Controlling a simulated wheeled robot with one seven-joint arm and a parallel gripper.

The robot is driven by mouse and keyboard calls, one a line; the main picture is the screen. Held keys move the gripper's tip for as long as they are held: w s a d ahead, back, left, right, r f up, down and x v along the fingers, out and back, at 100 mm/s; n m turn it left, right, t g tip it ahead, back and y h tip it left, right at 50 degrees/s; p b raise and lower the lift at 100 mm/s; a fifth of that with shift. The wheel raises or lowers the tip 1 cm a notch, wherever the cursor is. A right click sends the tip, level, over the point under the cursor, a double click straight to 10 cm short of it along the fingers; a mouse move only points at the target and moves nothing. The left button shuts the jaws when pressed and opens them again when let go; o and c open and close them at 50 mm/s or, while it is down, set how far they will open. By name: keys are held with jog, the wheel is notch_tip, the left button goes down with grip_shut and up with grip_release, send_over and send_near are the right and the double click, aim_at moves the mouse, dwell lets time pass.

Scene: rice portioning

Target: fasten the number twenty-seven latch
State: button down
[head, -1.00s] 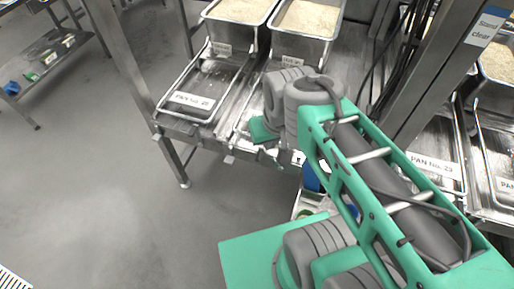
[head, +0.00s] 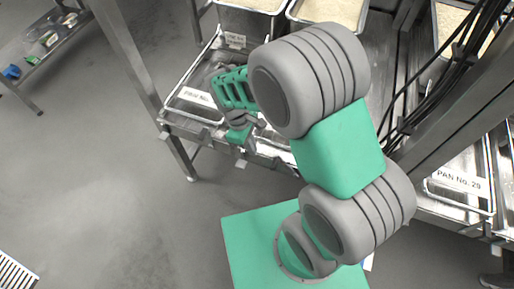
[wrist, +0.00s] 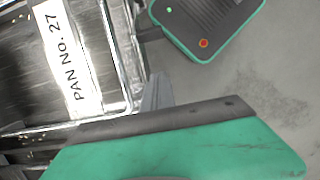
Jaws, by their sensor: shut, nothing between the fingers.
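In the wrist view, a white label (wrist: 75,62) reading PAN No. 27 lies on a shiny metal frame (wrist: 128,75). My gripper (wrist: 165,118) crosses the lower part of that view, close to the frame's corner. A small grey upright piece (wrist: 157,92) shows beside the corner; I cannot tell whether it is the latch or part of my gripper. In the head view, my gripper (head: 241,134) is shut and empty at the front edge of the metal rack. The number 27 label is not readable there, and no latch is clear.
A labelled tray (head: 190,118), its number unreadable, lies left of my gripper on the rack. Rice pans (head: 330,12) stand behind. A rack post (head: 130,70) rises at left and another (head: 450,125) at right.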

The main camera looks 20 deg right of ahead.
jog(key=s+d+f+p, duration=0.2)
jog(key=s+d+f, duration=0.1)
jog(key=d+f, duration=0.1)
jog(key=shift+f, duration=0.65)
jog(key=shift+d, duration=0.15)
jog(key=shift+r, duration=0.15)
